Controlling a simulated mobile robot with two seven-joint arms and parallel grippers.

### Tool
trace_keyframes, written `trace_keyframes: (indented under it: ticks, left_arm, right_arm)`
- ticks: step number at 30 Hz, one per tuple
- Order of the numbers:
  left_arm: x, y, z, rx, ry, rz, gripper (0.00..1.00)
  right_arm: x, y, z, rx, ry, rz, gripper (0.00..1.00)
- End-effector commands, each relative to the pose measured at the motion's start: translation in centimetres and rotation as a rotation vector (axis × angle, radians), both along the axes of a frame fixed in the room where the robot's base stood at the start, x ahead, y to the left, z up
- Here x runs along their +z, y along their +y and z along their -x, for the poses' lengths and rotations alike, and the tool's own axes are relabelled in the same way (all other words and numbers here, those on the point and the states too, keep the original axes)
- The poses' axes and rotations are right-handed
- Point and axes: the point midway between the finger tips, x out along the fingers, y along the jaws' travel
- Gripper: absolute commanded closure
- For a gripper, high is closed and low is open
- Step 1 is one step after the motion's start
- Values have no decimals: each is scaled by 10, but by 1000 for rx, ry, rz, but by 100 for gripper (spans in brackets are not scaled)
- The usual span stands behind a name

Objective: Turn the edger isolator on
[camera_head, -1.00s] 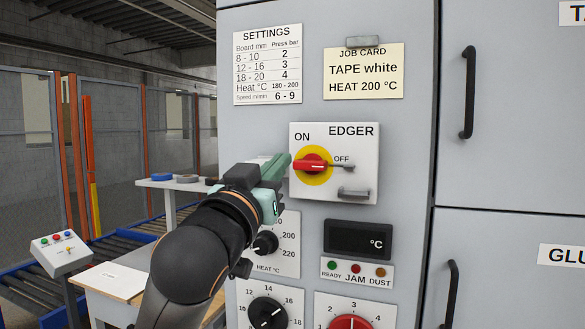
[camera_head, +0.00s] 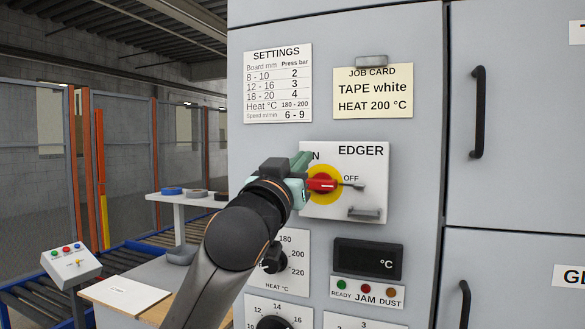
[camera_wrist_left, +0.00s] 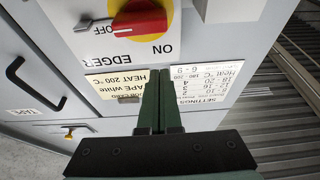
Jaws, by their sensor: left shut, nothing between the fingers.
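The edger isolator is a red rotary handle (camera_head: 322,184) on a yellow disc, on a white EDGER plate (camera_head: 375,172) of the grey cabinet. The handle lies about horizontal, with its grey end to the right at the OFF mark. My left gripper (camera_head: 304,163) is shut and empty. Its fingertips are up and left of the handle and hide part of the ON label. In the left wrist view the shut fingers (camera_wrist_left: 156,75) point toward the plate, and the red handle (camera_wrist_left: 139,21) shows beyond and left of the tips. I cannot tell whether the tips touch anything.
A grey hasp (camera_head: 364,213) juts from the plate's lower right. Below are a heat knob (camera_head: 274,260) and a dark display (camera_head: 368,258). A settings sheet (camera_head: 278,85) and a job card (camera_head: 373,92) are above. A table and a roller conveyor stand to the left.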

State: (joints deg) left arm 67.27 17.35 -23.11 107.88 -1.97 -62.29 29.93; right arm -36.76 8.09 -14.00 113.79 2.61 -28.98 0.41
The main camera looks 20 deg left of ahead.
Motion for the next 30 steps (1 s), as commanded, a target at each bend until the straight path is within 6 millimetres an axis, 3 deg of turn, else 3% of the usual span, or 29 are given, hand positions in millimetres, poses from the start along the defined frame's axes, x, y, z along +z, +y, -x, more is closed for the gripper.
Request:
trace_keyframes:
  ticks: [5,6,10,15,30]
  left_arm:
    - [11,-1,-28,1,2,0,100]
    - [4,-1,-31,0,3,-1,100]
    - [-17,-1,-29,1,2,-2,100]
    - [-29,-1,-28,0,-1,-1,100]
    - [-30,0,-28,0,0,4,100]
  right_arm:
    - [4,-4,1,-8,-4,5,50]
    - [2,-6,1,-10,-6,6,50]
    - [-1,-7,0,-13,-3,8,50]
    - [-1,-6,0,-11,-2,7,50]
    - [2,-1,-2,-3,-8,-1,50]
